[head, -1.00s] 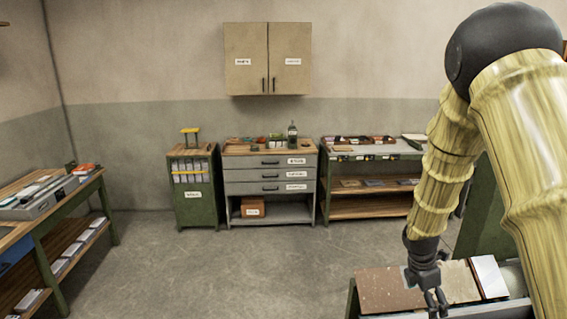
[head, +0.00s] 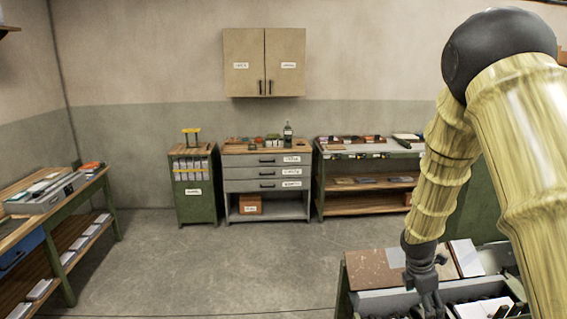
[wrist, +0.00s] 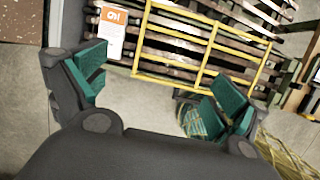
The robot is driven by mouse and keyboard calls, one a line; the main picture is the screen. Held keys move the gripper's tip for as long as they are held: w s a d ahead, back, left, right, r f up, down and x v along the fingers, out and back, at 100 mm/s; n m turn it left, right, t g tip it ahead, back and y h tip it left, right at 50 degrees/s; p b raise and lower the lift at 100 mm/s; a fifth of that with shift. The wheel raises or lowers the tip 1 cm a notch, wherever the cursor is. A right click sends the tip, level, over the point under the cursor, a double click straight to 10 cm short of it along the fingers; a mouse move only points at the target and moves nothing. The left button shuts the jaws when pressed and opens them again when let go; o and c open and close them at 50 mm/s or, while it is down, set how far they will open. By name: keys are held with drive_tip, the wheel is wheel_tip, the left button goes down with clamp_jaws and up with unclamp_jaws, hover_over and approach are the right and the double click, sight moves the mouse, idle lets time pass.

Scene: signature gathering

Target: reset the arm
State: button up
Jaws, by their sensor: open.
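My gripper (head: 432,303) hangs below my arm at the lower right of the head view, over or beside a grey bin with dark slotted contents. In the wrist view my gripper (wrist: 158,92) is open, its two teal-padded fingers spread wide with nothing between them. Beyond the fingers is a yellow wire frame (wrist: 207,58) over dark slats or folders. An orange and white label (wrist: 112,34) shows beside the frame.
A speckled brown board (head: 370,272) lies at the bin's far side. A workbench (head: 75,200) stands at the left. A green cabinet (head: 200,205), grey drawer unit (head: 240,187) and shelf bench (head: 345,205) line the back wall. The middle floor is clear.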

drive_tip(key=s+a+f+m+y, duration=0.1)
drive_tip(key=s+a+f+m, duration=0.35)
drive_tip(key=s+f, duration=0.55)
drive_tip(key=s+a+f+m+y, duration=0.2)
drive_tip(key=s+a+f+m, duration=0.35)
drive_tip(key=f, duration=0.65)
drive_tip(key=s+a+f+m, duration=0.3)
drive_tip(key=s+m, duration=0.1)
drive_tip(key=s, duration=0.7)
drive_tip(key=s+a+f+m, duration=0.3)
drive_tip(key=s+m, duration=0.2)
drive_tip(key=s, duration=0.6)
wheel_tip(320, 180, down, 22)
drive_tip(key=b, duration=2.2)
drive_tip(key=shift+s+a, duration=0.2)
drive_tip(key=shift+s, duration=0.1)
